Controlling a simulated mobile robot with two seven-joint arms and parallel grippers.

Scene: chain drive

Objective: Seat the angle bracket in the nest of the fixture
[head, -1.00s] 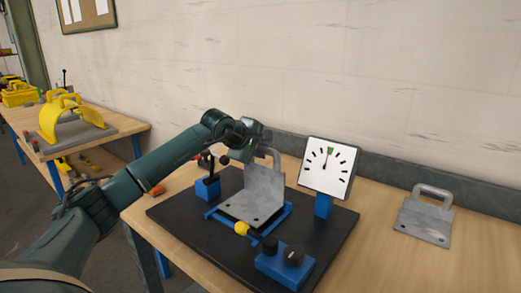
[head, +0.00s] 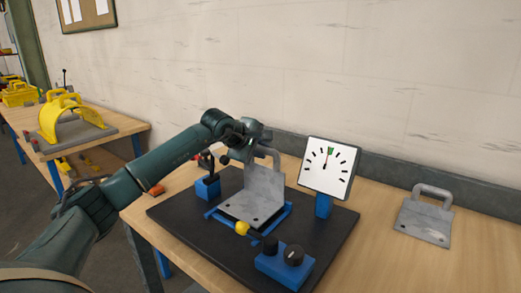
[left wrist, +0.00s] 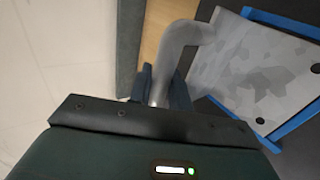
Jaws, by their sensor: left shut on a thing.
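The grey angle bracket (head: 264,192) has an upright plate with a loop handle on top and a flat foot with holes. It stands at the blue-edged nest (head: 284,217) of the black fixture (head: 180,220); I cannot tell whether its foot lies fully flat. My left gripper (head: 262,150) is shut on the bracket's handle. In the left wrist view the fingers (left wrist: 165,92) close around the grey handle bar, with the bracket plate (left wrist: 245,70) and blue nest edges (left wrist: 290,120) beyond. My right gripper is not in view.
A dial gauge (head: 328,168) stands at the fixture's right rear. A blue box with black knobs (head: 284,262) is at the front, with a yellow ball (head: 242,228) beside the nest. A second bracket (head: 424,215) lies to the right on the wooden bench. A blue lever block (head: 207,187) is at left.

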